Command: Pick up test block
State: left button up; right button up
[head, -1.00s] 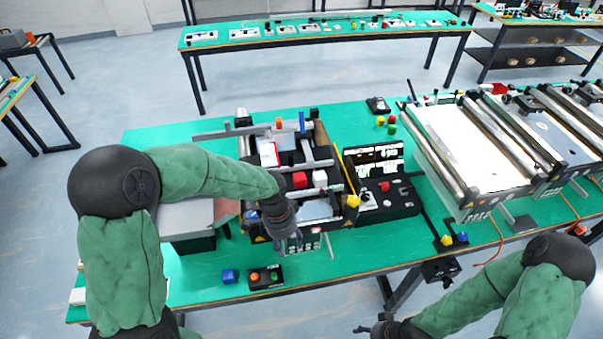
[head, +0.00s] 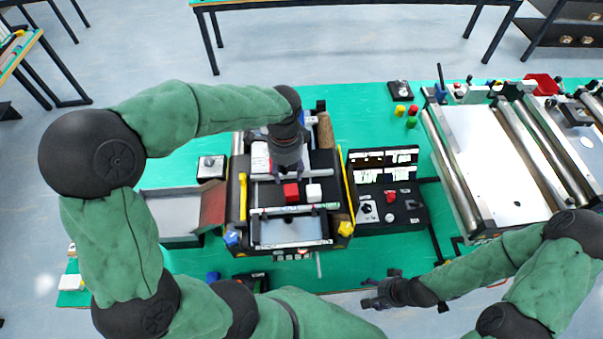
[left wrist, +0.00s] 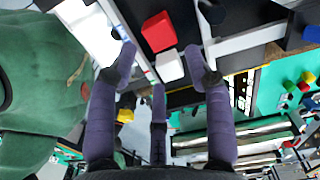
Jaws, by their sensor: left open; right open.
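A red block (head: 291,192) and a white block (head: 313,192) sit side by side on the small black conveyor unit (head: 243,242). The frames do not show which one is the test block. My left gripper (head: 287,176) is open and empty, pointing down just behind the red block. In the left wrist view, the red block (left wrist: 158,32) and the white block (left wrist: 169,66) lie between the spread purple fingers (left wrist: 160,62), apart from them as far as I can tell. My right gripper (head: 372,291) is open and empty at the table's front edge.
A black control box (head: 405,214) stands right of the unit, and a large conveyor (head: 490,165) beyond it. A grey tray (head: 172,212) is on the left. Small coloured blocks (head: 411,111) lie at the back. Green table (head: 345,115) is bare behind the control box.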

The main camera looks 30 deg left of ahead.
aim_at(291, 189)
pick_arm(q)
jog(key=shift+f, duration=0.35)
jog(key=f, duration=0.4)
jog(key=shift+s, duration=0.35)
jog(key=shift+w+f, duration=0.15)
jog(key=shift+f, duration=0.1)
jog(key=f, duration=0.2)
jog(key=d+f, duration=0.1)
jog(key=f, duration=0.1)
jog(key=shift+d+f, duration=0.1)
jog(key=shift+f, duration=0.15)
jog(key=shift+w+f, duration=0.15)
jog(key=shift+f, duration=0.15)
jog(key=shift+w+a+f, duration=0.1)
jog(key=shift+a, duration=0.25)
jog(key=shift+d, duration=0.1)
jog(key=c, duration=0.6)
jog(key=shift+c, duration=0.6)
